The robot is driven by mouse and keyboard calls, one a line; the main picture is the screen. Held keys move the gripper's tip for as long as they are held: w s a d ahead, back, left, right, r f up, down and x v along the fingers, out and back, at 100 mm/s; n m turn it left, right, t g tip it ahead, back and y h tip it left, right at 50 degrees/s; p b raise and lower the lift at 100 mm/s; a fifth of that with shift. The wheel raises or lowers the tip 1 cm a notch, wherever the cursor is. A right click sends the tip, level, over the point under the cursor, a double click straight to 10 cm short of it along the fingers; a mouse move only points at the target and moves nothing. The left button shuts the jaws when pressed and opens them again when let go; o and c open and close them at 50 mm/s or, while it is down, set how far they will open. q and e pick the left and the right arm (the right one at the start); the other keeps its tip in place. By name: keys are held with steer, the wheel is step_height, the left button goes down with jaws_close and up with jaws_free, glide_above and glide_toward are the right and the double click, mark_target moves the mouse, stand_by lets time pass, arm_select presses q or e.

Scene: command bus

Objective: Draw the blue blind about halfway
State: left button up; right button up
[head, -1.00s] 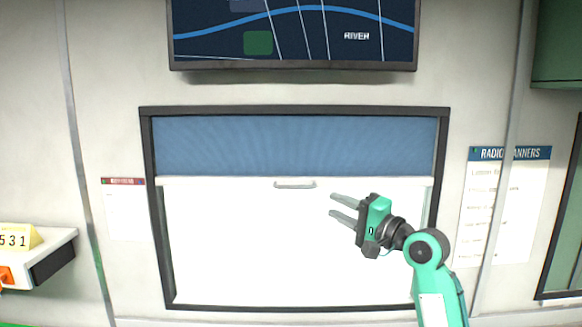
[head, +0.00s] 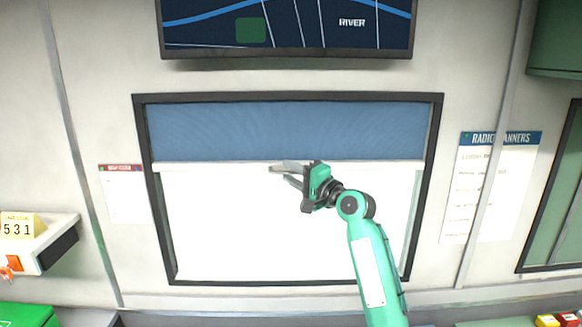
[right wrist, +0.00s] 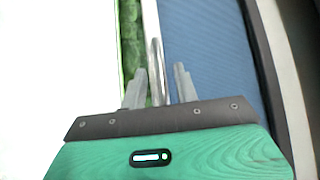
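The blue blind (head: 285,130) covers roughly the top third of the dark-framed window. Its pale bottom bar (head: 225,166) runs level across the window and carries a small handle (head: 277,169), partly hidden by my right gripper. My right gripper (head: 287,174) is at the handle, with its arm coming up from the lower right. In the right wrist view the gripper's fingers (right wrist: 160,85) are apart, and the handle (right wrist: 156,65) runs between them with a gap visible at the sides. The blind's cloth (right wrist: 210,60) lies to the right there. My left gripper is not in view.
The window frame (head: 424,200) surrounds a bright pane below the blind. A map screen (head: 290,25) hangs above it. A white shelf (head: 45,245) juts out at left, and a poster (head: 480,190) is on the right wall.

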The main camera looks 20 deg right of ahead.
steer(key=shift+w+a, duration=0.15)
steer(key=shift+w, duration=0.05)
jaws_close()
step_height(320, 180, down, 16)
steer(key=b, duration=1)
steer(key=shift+f, duration=0.2)
jaws_free()
